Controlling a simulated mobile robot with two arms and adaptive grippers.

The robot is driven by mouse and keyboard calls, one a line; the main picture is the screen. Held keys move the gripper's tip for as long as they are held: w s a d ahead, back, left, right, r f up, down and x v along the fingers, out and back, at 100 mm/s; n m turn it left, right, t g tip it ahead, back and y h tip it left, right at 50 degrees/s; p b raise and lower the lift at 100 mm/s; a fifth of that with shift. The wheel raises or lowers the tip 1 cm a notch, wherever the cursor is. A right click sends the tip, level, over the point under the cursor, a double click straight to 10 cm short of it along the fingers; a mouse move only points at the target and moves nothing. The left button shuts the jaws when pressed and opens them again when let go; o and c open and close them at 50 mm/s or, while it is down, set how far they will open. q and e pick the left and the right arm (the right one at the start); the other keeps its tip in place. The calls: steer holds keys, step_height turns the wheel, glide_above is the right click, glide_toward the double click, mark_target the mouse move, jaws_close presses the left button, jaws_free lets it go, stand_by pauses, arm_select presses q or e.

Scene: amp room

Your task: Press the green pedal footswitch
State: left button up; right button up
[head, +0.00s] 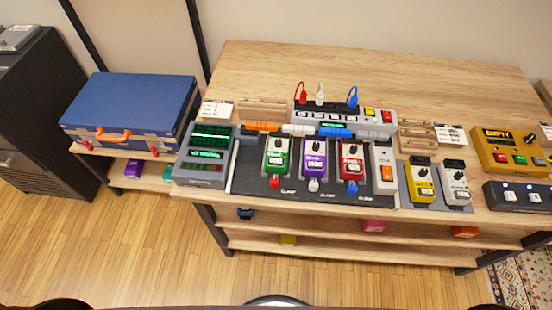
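The green pedal (277,156) stands on the black pedalboard (255,178) on the wooden bench, first from the left in a row of pedals. It has a dark knob on top, a pale label and a small red button-like piece (274,181) at its front end. I cannot tell for sure whether that piece is its footswitch. Neither of my grippers can be made out in the head view. Nothing touches the green pedal from above.
The purple pedal (314,158) and red pedal (351,160) stand close to its right. A grey unit with green displays (203,155) is at its left. A power strip (345,117) with upright plugs is behind. The bench's back (380,70) is clear.

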arm_select(q)
jaws_close()
stand_by(0.4)
stand_by(1.2)
